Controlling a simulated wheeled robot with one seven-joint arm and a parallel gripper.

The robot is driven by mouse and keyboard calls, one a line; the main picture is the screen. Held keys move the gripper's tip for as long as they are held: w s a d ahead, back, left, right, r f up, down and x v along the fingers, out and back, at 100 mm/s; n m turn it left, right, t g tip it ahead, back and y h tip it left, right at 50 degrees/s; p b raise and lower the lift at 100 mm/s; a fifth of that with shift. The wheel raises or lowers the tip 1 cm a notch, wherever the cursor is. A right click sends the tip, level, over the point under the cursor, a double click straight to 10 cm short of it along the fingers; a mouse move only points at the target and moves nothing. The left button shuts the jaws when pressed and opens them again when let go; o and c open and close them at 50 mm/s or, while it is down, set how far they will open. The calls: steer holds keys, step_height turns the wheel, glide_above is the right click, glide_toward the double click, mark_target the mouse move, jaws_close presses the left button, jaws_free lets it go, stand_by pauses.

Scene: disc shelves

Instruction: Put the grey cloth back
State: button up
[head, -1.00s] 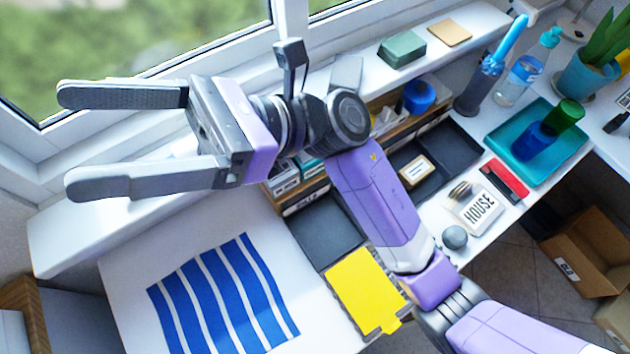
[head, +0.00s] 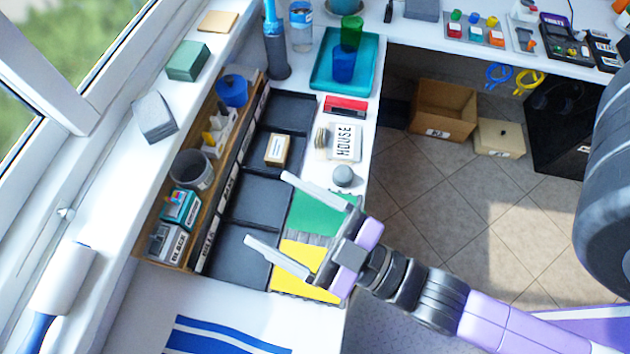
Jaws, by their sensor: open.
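I cannot tell for sure which thing is the grey cloth. A grey, block-like piece (head: 153,117) lies on the windowsill at the left, and a narrow grey strip (head: 309,239) shows between a green sheet (head: 318,212) and a yellow sheet (head: 303,262) on the counter. The strip is partly hidden by my gripper (head: 267,209). My gripper is open and empty, its fingers pointing left over the black trays (head: 252,205). It is well to the right of the grey piece on the sill.
A wooden rack (head: 205,225) with boxes and a grey cup (head: 191,169) stands left of the trays. A green block (head: 188,61) lies on the sill. A HOUSE sign (head: 345,143) and grey ball (head: 343,176) sit near the counter's edge.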

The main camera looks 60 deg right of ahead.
steer(key=s+d+f+m+g+h, duration=0.1)
steer(key=s+d+f+m+g, duration=0.2)
steer(key=s, duration=0.6)
step_height(320, 180, down, 3)
steer(key=shift+s+d+f+m+g, duration=0.15)
steer(key=shift+s+d+m+g, duration=0.2)
steer(key=shift+d+g, duration=0.75)
steer(key=shift+w+d, duration=0.1)
